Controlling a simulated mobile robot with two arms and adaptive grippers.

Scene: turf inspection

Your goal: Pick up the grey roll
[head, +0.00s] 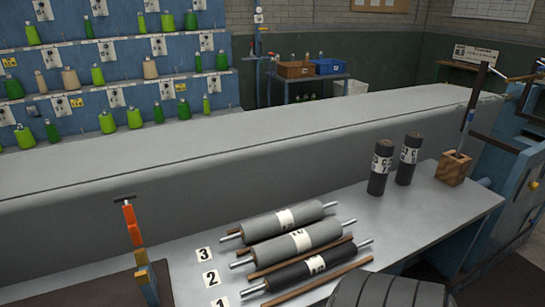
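Two grey rolls lie side by side on the grey table. The rear grey roll (260,225) lies by the number 3 card, and the front grey roll (276,247) lies by the number 2 card. Both have white labels and metal shaft ends, and lie tilted up to the right in the picture. A black roll (290,274) lies in front of them by the number 1 card. The picture does not tell which grey roll is meant. Neither of my grippers is in the head view.
Two dark rolls (380,166) stand upright behind, near a wooden block (453,167). Brown wooden strips (318,283) lie along the rolls. An orange tool (131,222) stands at left on a dark mat. A long grey ledge (230,150) runs behind the table. A dark ribbed shape fills the bottom right.

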